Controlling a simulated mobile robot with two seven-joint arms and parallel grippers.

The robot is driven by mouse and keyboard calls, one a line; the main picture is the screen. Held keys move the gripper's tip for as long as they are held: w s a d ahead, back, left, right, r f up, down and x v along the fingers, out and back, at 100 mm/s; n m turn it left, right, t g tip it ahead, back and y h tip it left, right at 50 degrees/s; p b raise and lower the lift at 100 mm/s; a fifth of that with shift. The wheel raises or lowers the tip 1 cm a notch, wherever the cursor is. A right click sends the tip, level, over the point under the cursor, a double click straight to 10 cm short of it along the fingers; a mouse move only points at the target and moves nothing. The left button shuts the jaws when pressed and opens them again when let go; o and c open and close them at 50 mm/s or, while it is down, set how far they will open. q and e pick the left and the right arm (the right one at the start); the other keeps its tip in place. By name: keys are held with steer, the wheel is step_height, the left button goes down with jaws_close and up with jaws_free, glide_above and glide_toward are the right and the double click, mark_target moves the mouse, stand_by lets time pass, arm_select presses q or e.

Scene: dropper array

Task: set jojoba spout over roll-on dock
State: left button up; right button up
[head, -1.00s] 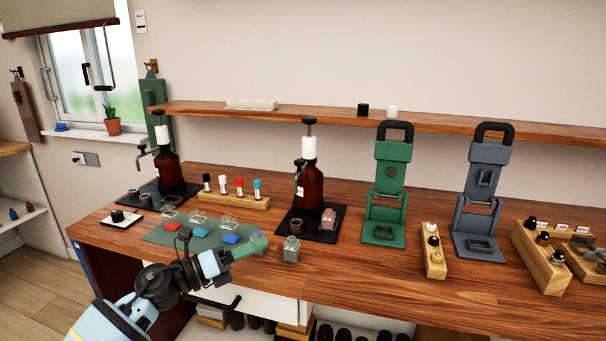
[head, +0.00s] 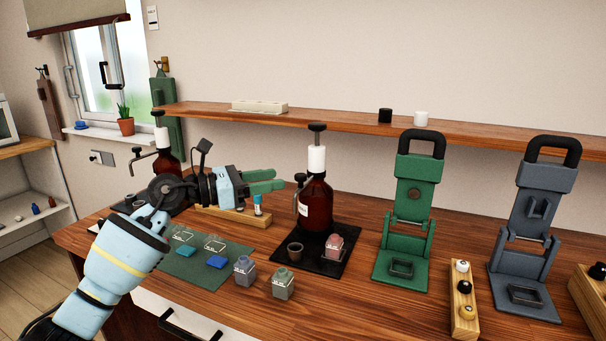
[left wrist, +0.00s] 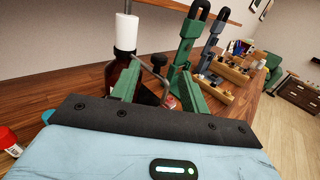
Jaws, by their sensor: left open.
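Two brown pump bottles with white collars stand on the bench; I cannot read which is jojoba. The middle bottle (head: 317,203) stands on a black tray (head: 320,267). Its bent metal spout (head: 299,182) points left and down. A dark round cup (head: 295,251) and a pink bottle (head: 335,246) are on that tray; I cannot tell which spot is the roll-on dock. My left gripper (head: 280,181) is open and empty, just left of this spout. In the left wrist view the spout (left wrist: 156,68) shows between and beyond the green fingers. My right gripper is not in view.
The other pump bottle (head: 167,163) is partly behind my left arm. A grey-purple bottle (head: 245,271) and a grey-green bottle (head: 283,284) stand before the tray. A green press (head: 405,258) and a blue-grey press (head: 523,287) stand right. A shelf (head: 350,125) runs behind.

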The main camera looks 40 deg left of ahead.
mark_target(301, 174)
arm_select(q)
steer(key=p+x, duration=0.1)
steer(key=x, duration=0.6)
steer(key=shift+w+d, duration=0.2)
steer(key=shift+w, duration=0.1)
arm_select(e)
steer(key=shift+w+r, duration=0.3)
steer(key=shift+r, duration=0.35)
arm_select(q)
steer(key=shift+c, duration=0.2)
jaws_close()
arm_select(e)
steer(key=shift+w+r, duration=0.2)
